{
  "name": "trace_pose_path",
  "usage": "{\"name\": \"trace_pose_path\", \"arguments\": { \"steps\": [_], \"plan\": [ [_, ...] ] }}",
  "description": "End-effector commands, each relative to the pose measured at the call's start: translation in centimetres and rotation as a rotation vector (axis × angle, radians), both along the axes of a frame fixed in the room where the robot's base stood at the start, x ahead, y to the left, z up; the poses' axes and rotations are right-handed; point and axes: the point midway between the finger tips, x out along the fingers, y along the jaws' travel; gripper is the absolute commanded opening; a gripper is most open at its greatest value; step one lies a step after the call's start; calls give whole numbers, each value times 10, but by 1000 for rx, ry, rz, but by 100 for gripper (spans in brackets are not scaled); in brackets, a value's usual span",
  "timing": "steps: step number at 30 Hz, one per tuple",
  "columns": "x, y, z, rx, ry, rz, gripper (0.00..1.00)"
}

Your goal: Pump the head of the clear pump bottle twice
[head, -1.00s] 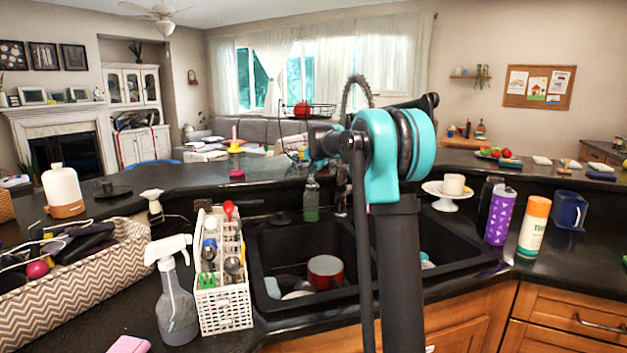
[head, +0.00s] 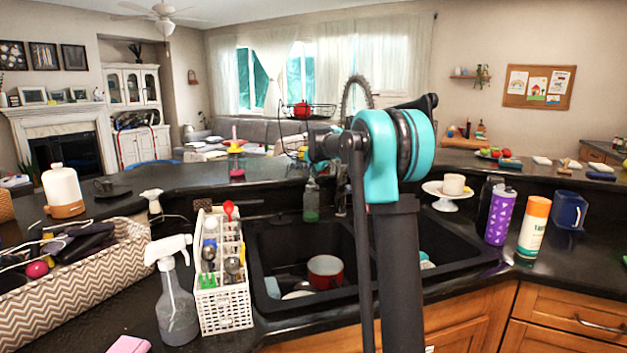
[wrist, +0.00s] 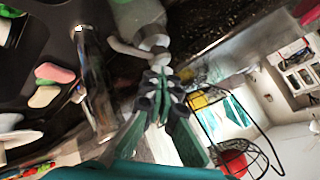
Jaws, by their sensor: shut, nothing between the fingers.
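The clear pump bottle (head: 311,200), with green liquid low in it, stands upright behind the sink, just left of my arm in the head view. In the wrist view its body (wrist: 138,18) is at the top, with the pump head and spout (wrist: 152,45) pointing toward the fingers. My gripper (wrist: 160,78) is shut and empty, its fingertips close to the pump head. I cannot tell whether they touch it.
The double sink (head: 262,293) holds a red pot (head: 325,271) and other dishes. A chrome faucet (wrist: 95,85) rises close beside the bottle in the wrist view. A black wire basket (wrist: 262,150) is beyond my fingers. A white utensil caddy (head: 223,308) and spray bottle (head: 177,310) stand left.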

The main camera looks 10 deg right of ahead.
Motion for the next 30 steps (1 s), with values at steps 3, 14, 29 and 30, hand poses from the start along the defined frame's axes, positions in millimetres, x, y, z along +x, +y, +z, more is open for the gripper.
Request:
{"name": "trace_pose_path", "arguments": {
  "steps": [3, 14, 29, 30],
  "plan": [
    [0, 0, 4, 0, 0, 0, 0],
    [0, 0, 9, 0, 0, 0, 0],
    [0, 0, 54, 0, 0, 0, 0],
    [0, 0, 57, 0, 0, 0, 0]
  ]
}}
